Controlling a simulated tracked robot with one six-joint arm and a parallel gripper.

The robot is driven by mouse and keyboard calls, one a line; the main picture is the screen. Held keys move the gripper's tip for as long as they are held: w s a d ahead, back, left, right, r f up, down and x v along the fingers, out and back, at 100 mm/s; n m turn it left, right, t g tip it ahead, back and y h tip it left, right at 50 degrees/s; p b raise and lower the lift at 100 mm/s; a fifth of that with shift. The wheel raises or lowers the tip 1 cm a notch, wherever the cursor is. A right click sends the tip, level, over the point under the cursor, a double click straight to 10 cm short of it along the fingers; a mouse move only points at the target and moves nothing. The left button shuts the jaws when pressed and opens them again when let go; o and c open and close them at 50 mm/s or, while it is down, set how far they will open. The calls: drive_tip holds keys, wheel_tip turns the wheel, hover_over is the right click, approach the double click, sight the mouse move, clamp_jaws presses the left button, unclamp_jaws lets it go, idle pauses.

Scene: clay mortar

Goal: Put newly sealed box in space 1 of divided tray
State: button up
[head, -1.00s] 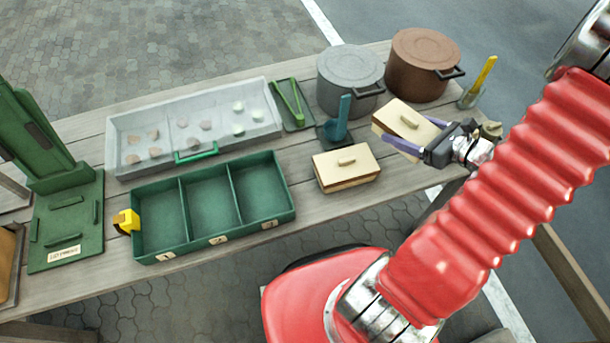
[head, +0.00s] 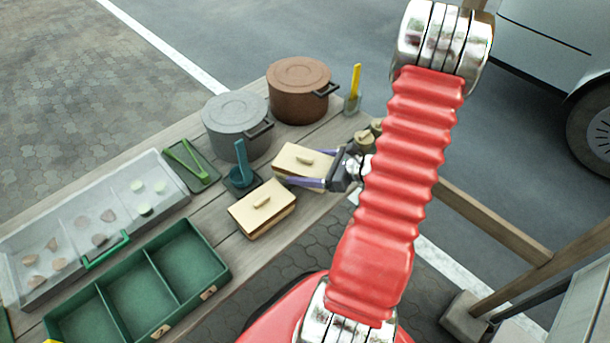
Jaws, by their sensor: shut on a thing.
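My gripper (head: 303,168) is shut on a cream lidded box (head: 305,158) at the right end of the table, with a purple finger along each side of it. I cannot tell whether the box touches the table. A second cream lidded box (head: 262,208) sits on the table nearer the front, apart from the gripper. The green divided tray (head: 218,263) stands at the lower left with its visible compartments empty. Its left end is cut off by the picture edge, and I cannot read its number labels here.
A grey pot (head: 236,125) and a brown pot (head: 300,90) stand behind the boxes. A blue tool in a holder (head: 241,175) stands left of the held box. A clear sectioned case (head: 30,258) with several pieces and green tongs (head: 188,158) lie behind the tray.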

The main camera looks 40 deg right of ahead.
drive_tip(key=shift+f, duration=0.1)
drive_tip(key=shift+f, duration=2)
drive_tip(key=o, duration=1.2)
drive_tip(key=v, duration=1.2)
